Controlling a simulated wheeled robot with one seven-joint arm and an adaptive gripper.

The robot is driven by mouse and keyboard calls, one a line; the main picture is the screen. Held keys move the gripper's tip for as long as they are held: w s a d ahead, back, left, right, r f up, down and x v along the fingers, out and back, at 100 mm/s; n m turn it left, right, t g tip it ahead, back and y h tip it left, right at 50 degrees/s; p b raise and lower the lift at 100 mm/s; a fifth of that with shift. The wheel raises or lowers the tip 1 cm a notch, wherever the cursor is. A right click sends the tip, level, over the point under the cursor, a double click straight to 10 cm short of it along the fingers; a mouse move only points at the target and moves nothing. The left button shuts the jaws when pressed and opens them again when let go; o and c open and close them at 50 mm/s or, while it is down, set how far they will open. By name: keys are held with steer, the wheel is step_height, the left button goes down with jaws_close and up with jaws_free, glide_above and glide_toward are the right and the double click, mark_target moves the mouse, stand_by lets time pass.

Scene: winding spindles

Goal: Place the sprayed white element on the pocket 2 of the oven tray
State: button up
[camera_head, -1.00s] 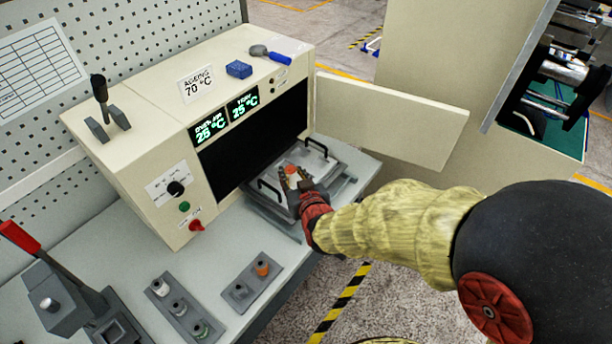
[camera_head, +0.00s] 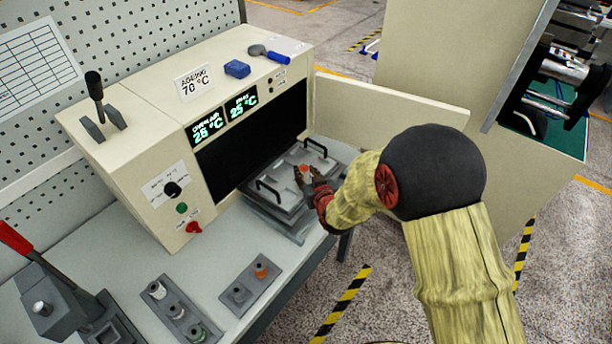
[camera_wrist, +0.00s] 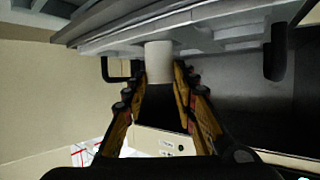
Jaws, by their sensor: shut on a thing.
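My gripper (camera_head: 307,177) is over the oven tray, its fingers closed around a small white cylindrical element (camera_wrist: 159,62). The grey oven tray (camera_head: 272,207) has two black handles and lies in front of the oven opening. In the wrist view the tray (camera_wrist: 215,38) fills the top, and the element's far end is against or close to it. Pocket numbers are not readable, and I cannot tell whether the element is seated in a pocket.
The beige oven (camera_head: 150,150) stands behind the tray, its door (camera_head: 385,110) open to the right. Holders with small elements (camera_head: 175,312) (camera_head: 248,285) stand on the bench at front. A press with a red lever (camera_head: 15,238) is at the left.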

steer(key=shift+f, duration=0.35)
steer(key=shift+f, duration=0.2)
steer(key=o, duration=1.2)
steer(key=shift+c, duration=0.2)
steer(key=shift+r, duration=0.2)
steer(key=shift+s+r, duration=0.15)
steer(key=shift+s, duration=0.1)
steer(key=p+v, duration=0.1)
steer(key=v, duration=1)
steer(key=shift+s+d, duration=0.15)
steer(key=shift+s, duration=0.05)
